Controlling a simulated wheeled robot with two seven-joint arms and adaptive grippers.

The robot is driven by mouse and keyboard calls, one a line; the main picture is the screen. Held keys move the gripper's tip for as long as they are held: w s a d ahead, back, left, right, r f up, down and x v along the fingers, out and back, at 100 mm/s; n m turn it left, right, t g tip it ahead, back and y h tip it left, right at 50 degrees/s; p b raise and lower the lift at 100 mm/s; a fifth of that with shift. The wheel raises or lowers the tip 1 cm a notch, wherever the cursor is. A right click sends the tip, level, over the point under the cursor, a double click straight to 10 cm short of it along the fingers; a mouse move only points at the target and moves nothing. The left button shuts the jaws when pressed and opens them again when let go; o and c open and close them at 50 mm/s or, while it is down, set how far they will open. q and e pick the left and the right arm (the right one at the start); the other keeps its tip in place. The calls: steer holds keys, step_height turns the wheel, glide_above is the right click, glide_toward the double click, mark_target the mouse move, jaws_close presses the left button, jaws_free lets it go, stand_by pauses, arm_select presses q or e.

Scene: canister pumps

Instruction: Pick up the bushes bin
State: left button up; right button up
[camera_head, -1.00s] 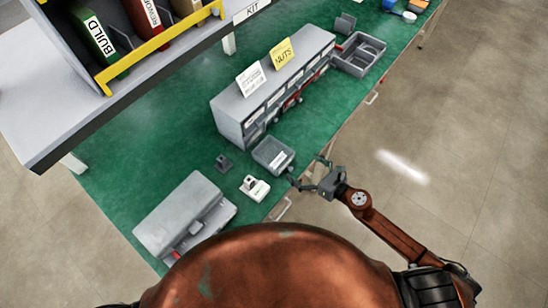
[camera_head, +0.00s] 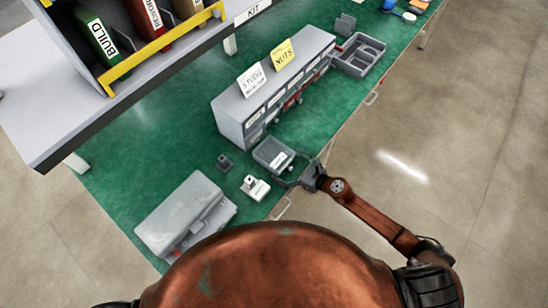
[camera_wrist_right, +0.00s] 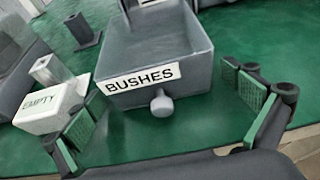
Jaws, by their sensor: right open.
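The bushes bin (camera_head: 273,153) is a small grey open-topped box on the green bench, near its right edge. In the right wrist view the bin (camera_wrist_right: 160,52) has a white label reading BUSHES and a round knob on its front. My right gripper (camera_head: 294,172) is at the bin's near right side. In the wrist view its fingers (camera_wrist_right: 165,110) are spread wide, one on each side of the bin's front, with green pads and nothing between them but the knob end. My left gripper is not in view.
A white block labelled EMPTY (camera_wrist_right: 48,108) stands left of the bin; it also shows in the head view (camera_head: 255,188). A grey drawer unit (camera_head: 240,110) with STUDS and NUTS signs stands behind. A grey case (camera_head: 180,215) lies at the near left. A divided tray (camera_head: 360,55) is farther back.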

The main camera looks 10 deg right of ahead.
steer(key=shift+c, duration=0.7)
steer(key=c, duration=1.1)
steer(key=shift+r, duration=0.1)
